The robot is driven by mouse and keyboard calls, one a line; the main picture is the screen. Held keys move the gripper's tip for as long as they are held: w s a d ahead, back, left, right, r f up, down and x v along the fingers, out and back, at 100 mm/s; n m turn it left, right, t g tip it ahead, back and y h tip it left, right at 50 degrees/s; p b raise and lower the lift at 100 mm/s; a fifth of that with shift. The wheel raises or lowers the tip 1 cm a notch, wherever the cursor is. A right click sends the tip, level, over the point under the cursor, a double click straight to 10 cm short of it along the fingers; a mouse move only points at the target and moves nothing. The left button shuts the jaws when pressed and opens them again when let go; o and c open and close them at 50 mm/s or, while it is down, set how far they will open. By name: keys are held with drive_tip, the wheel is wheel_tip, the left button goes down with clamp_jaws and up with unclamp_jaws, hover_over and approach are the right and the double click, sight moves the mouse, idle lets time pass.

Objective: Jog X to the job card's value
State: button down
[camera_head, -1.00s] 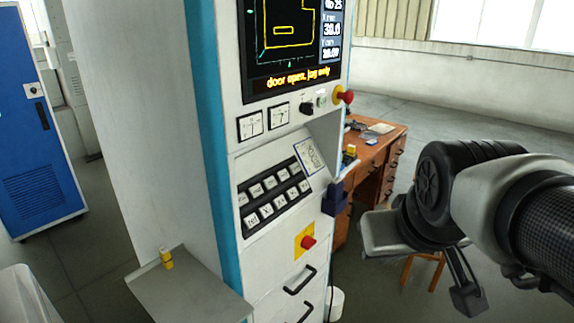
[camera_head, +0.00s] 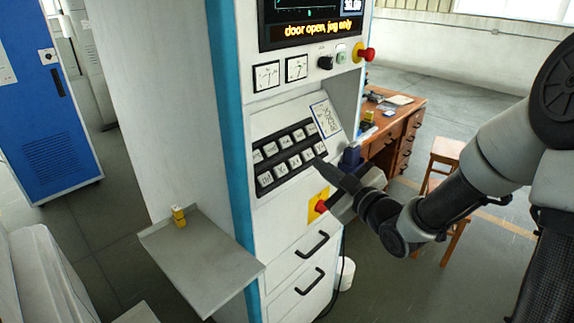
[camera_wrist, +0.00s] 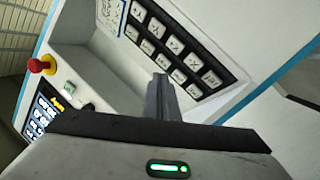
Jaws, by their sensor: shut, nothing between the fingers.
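The keypad (camera_head: 290,157), a dark panel with two rows of white keys, is on the machine's sloping console; it also shows in the wrist view (camera_wrist: 184,48). Its key labels are too small to read surely. A white card with a drawing and blue edge (camera_head: 326,118) lies on the slope above it. The screen (camera_head: 312,22) is cut off at the top and reads "door open, jog only" in amber. My gripper (camera_head: 321,164) is shut and empty, its tip by the keypad's lower right end. In the wrist view the fingertips (camera_wrist: 160,80) are close to the keys; contact cannot be told.
A red knob (camera_head: 365,54) juts out beside the screen, and a red button on yellow (camera_head: 320,205) sits below the keypad, near my gripper. A grey shelf (camera_head: 205,265) bears a small yellow object. A wooden desk (camera_head: 400,125) and stool (camera_head: 445,150) stand behind.

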sight(281, 170)
drive_tip(key=shift+s+a+r+n+t+y, duration=0.3)
drive_tip(key=shift+s+a+r+y, duration=0.45)
drive_tip(key=shift+y, duration=0.55)
drive_tip(key=shift+f, duration=0.1)
drive_tip(key=shift+w+a+f+b, duration=0.75)
drive_tip(key=shift+a+f, duration=0.1)
drive_tip(key=shift+a, duration=0.1)
drive_tip(key=shift+w+a+f+b, duration=0.7)
drive_tip(key=shift+a+f, duration=0.1)
drive_tip(key=shift+a, duration=0.1)
drive_tip(key=shift+w+a+f+b, duration=0.75)
drive_tip(key=shift+a+f, duration=0.1)
drive_tip(key=shift+a, duration=0.1)
drive_tip(key=shift+f+b, duration=0.15)
drive_tip(key=shift+b, duration=0.15)
drive_tip(key=shift+w+a+f+b, duration=0.1)
drive_tip(key=shift+w+a+b, duration=0.1)
drive_tip(key=shift+b, duration=0.15)
